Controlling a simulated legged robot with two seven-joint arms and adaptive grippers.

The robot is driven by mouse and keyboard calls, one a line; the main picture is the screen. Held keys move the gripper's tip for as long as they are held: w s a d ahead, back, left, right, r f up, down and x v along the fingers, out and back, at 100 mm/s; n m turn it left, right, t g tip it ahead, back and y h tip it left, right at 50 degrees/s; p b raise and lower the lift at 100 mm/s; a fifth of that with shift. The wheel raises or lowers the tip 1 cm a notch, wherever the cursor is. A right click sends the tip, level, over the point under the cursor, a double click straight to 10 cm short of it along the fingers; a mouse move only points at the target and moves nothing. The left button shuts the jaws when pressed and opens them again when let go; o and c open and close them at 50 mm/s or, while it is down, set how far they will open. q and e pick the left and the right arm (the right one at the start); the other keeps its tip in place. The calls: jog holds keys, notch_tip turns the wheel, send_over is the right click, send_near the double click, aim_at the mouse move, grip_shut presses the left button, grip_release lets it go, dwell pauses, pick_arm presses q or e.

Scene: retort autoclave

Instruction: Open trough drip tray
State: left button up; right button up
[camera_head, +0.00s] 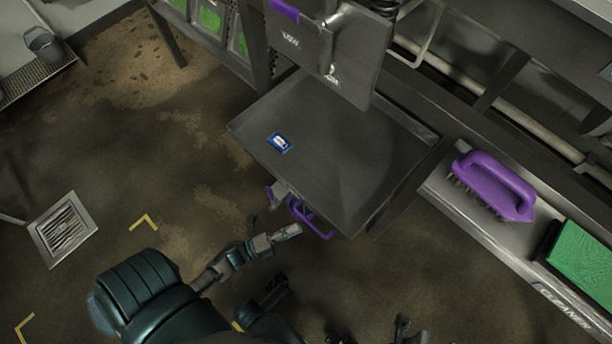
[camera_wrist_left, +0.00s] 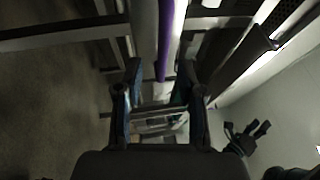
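A dark grey square tray-like panel (camera_head: 300,130) with a blue label sits in the middle of the head view. A purple handle (camera_head: 310,219) shows at its lower front edge; I take this as the drip tray's handle. My left gripper (camera_head: 272,229) is just left of and below the handle, fingers apart. In the left wrist view, its two fingers (camera_wrist_left: 160,92) are spread, with a purple bar (camera_wrist_left: 170,38) ahead of the gap; contact is not visible. My right gripper (camera_wrist_left: 247,132) appears in the left wrist view with fingers spread, apart from the tray.
A purple brush (camera_head: 494,185) and a green pad (camera_head: 588,254) lie on the ledge at right. An upright grey panel (camera_head: 350,55) stands over the tray's back. A floor drain (camera_head: 64,229) and a bucket (camera_head: 42,44) are at left. The floor between is clear.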

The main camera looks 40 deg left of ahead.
pick_arm(q)
jog(key=v, duration=0.6)
jog(key=shift+s, duration=0.15)
jog(key=shift+d, duration=0.1)
